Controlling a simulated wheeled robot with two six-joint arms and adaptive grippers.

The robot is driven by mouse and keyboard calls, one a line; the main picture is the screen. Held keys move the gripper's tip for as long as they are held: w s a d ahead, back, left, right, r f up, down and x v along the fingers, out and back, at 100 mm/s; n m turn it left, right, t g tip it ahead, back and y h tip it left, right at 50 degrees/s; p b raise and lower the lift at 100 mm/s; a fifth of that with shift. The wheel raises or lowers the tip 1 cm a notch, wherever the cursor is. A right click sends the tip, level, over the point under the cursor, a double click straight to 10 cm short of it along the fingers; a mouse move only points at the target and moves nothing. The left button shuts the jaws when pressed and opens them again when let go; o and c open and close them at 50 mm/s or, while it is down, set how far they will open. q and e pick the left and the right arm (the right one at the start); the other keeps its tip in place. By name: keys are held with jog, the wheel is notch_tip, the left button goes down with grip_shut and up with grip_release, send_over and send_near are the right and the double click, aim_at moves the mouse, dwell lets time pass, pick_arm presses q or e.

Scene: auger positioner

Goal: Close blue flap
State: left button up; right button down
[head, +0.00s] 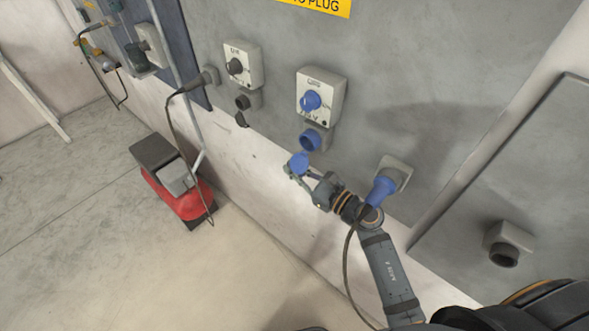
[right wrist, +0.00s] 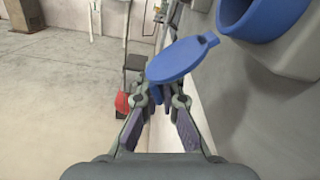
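The blue flap (head: 299,163) is a round lid hanging open below the blue socket (head: 311,139) under a grey switch box with a blue knob (head: 311,101). In the right wrist view the flap (right wrist: 182,60) is a flat disc with a small tab, apart from the socket's rim (right wrist: 262,22). My right gripper (head: 301,174) is right at the flap from below. In the wrist view its fingers (right wrist: 161,98) reach up behind the flap, which hides their tips, so I cannot tell whether they touch it or are closed. My left gripper is out of view.
A blue plug with a cable (head: 382,190) sits in a wall outlet beside my right arm. Another switch box (head: 242,64) is to the left, and a grey socket (head: 507,243) is at right. A red and black machine (head: 180,190) stands on the floor.

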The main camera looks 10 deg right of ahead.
jog(key=c, duration=1.5)
grip_release()
